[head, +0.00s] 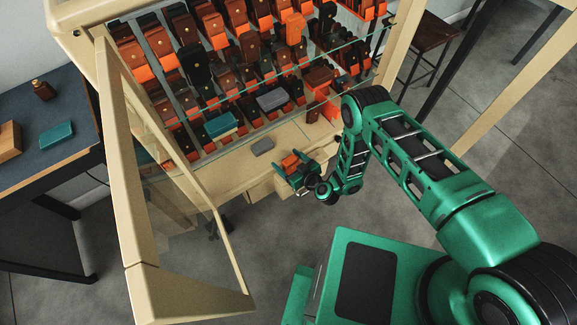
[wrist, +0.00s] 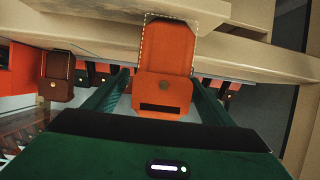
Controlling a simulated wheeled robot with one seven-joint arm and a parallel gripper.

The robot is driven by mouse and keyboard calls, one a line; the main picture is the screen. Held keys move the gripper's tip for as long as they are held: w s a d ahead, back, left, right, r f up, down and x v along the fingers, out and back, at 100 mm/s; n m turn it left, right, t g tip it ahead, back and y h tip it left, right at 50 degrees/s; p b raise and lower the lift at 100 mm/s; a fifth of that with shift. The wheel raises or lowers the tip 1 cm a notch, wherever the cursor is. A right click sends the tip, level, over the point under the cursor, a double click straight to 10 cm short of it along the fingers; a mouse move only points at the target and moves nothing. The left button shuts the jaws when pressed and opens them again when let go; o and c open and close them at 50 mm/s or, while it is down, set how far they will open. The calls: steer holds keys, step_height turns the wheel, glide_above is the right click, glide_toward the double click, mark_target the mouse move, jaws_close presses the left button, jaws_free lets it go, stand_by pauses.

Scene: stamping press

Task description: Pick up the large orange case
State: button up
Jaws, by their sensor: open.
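An orange case (wrist: 165,55) with a flap, a round stud and a dark slot fills the middle of the wrist view. A white dashed outline runs around its upper part. My gripper (wrist: 160,88) is open, with one green finger on each side of the case's lower part. I cannot tell whether the fingers touch it. In the head view my gripper (head: 289,176) is in front of the cabinet's lower front edge, with an orange piece (head: 291,161) between its fingers. Whether this is the largest orange case is unclear.
A glass-fronted cabinet (head: 108,150) holds rows of orange, brown and black cases. A grey case (head: 263,146) lies on its ledge, left of my gripper. A teal case (head: 57,135) lies on the dark table at left. A stool (head: 425,35) stands at back right.

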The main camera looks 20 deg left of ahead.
steer(key=shift+x, duration=1.05)
steer(key=c, duration=1.2)
steer(key=shift+o, duration=0.2)
